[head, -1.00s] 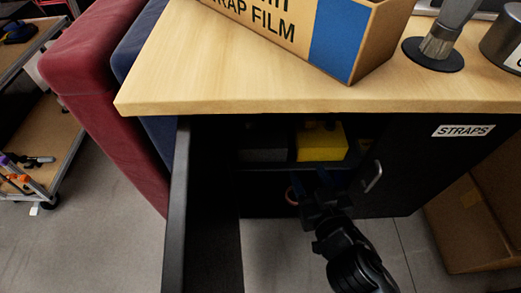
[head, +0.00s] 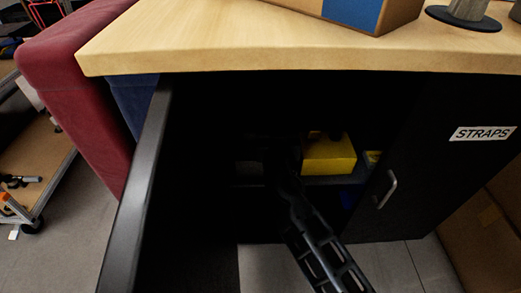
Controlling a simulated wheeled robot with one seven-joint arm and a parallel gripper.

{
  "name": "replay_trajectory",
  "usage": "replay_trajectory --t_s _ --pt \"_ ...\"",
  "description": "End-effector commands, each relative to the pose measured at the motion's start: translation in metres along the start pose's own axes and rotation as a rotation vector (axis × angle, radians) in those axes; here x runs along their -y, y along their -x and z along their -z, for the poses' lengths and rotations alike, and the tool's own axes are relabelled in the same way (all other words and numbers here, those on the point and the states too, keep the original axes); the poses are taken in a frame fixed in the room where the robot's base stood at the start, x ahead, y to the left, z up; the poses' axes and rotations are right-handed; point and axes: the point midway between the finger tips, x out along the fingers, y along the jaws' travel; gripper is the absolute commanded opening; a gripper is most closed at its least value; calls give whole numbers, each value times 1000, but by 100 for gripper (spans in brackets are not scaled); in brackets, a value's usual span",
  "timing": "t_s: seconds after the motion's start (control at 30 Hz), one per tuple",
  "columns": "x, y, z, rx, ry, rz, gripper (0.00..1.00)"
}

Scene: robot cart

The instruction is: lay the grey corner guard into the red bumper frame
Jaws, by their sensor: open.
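My arm reaches into the dark open cabinet under the wooden worktop. My gripper (head: 285,156) is at shelf height, just left of a yellow box, and its open fingers are hard to make out against the black. A dull grey shape (head: 249,168) lies on the shelf left of my gripper. It may be the grey corner guard, but shadow and my gripper hide much of it. I cannot make out the red bumper frame in this view.
The yellow box (head: 329,155) stands on the shelf close right of my gripper. The open cabinet door (head: 140,185) is at left, and the door marked STRAPS (head: 455,165) at right. The worktop (head: 250,45) overhangs above. Red (head: 75,75) and blue padded blocks stand at left.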

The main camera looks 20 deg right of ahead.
Motion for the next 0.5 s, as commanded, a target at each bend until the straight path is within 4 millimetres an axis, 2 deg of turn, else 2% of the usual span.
replay_trajectory --t_s 0.1,0.2,0.5 --pt "1 -18 -1 -1 -1 -1 55" --pt "1 -27 -1 0 -1 0 55" --pt "1 -29 -1 0 -1 1 53"
